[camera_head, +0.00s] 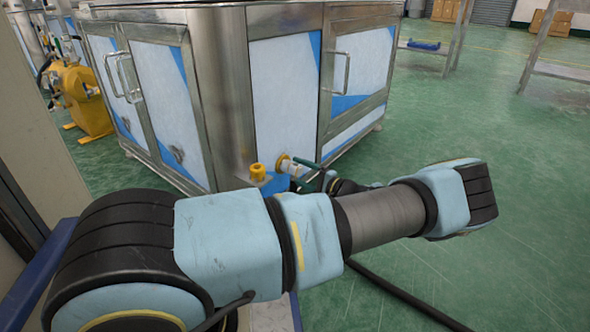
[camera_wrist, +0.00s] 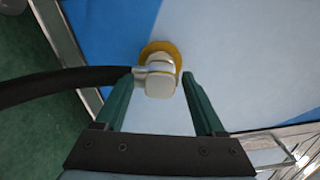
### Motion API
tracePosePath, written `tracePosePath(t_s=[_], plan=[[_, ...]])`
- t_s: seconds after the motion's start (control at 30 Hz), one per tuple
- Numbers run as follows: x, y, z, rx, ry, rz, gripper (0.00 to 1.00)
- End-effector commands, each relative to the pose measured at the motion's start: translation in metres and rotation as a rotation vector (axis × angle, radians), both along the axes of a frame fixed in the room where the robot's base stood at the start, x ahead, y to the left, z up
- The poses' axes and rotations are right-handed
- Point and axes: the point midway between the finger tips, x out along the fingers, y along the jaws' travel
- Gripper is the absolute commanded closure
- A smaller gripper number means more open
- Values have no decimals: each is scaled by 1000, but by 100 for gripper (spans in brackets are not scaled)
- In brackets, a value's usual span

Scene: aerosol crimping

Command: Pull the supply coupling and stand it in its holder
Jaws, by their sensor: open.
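The supply coupling (camera_wrist: 160,84) is a pale metal fitting. It sits at a yellow ring port (camera_wrist: 161,50) on the cabinet's white panel, with a black hose (camera_wrist: 60,84) running off to the left in the wrist view. The coupling also shows low on the cabinet in the head view (camera_head: 296,168). My gripper (camera_wrist: 158,82) is open, its green fingers on either side of the coupling. A gap shows at the right finger; I cannot tell whether the left finger touches. A blue block (camera_head: 275,184) with a yellow round top (camera_head: 257,172) stands left of the coupling, possibly the holder; my arm hides its lower part.
A large steel cabinet (camera_head: 232,95) with white and blue panels and handles fills the back. A yellow machine (camera_head: 82,98) stands at the far left. A black hose (camera_head: 400,294) lies on the green floor. The floor at the right is mostly clear.

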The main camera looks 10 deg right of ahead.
Motion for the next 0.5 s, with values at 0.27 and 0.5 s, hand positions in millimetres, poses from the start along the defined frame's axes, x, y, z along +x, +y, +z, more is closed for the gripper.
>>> tracePosePath(t_s=[0.27, 0.5], plan=[[0, 0, 0, 0, 0, 0, 36], [0, 0, 0, 0, 0, 0, 62]])
